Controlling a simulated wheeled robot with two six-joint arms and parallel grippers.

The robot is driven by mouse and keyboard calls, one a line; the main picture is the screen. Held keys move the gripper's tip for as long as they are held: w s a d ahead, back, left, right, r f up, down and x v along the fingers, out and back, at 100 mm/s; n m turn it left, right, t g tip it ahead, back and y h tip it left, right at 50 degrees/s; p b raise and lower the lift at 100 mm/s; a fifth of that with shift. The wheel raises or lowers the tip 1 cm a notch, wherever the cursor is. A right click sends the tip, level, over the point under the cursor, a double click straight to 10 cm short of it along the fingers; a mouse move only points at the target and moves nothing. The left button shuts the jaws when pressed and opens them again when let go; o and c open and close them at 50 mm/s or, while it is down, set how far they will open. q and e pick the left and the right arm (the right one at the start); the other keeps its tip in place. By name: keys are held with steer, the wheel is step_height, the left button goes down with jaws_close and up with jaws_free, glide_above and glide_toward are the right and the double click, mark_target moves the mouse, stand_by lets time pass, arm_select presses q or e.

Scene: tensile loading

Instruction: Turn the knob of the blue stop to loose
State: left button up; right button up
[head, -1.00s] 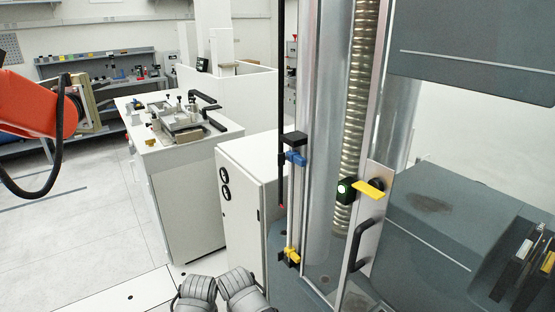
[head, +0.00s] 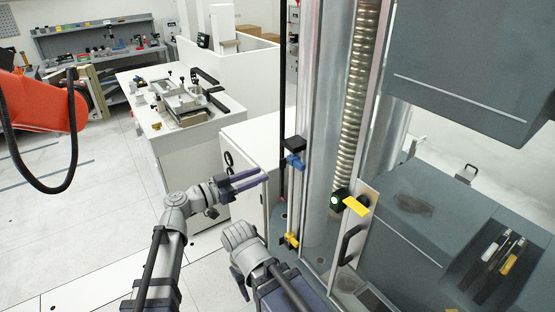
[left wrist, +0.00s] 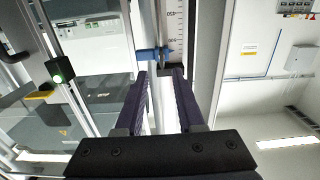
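The blue stop (head: 294,161) sits on the thin vertical rod left of the machine's clear column, just below a black block (head: 294,143). My left gripper (head: 262,175) is to the left of the blue stop, apart from it, with its fingers pointing towards the rod. In the left wrist view the blue stop (left wrist: 150,54) shows just beyond the fingertips, beside a scale. The stop's knob cannot be clearly made out. My right gripper does not show.
A yellow stop (head: 291,240) sits lower on the same rod. A green-lit button with a yellow tag (head: 355,206) and a black handle (head: 348,245) are on the door to the right. A white cabinet (head: 240,150) stands behind my left gripper.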

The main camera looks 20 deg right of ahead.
mark_target(284, 163)
arm_select(q)
steer(key=x, duration=0.8)
steer(key=shift+r, duration=0.35)
steer(key=shift+a, duration=0.1)
jaws_close()
stand_by(0.4)
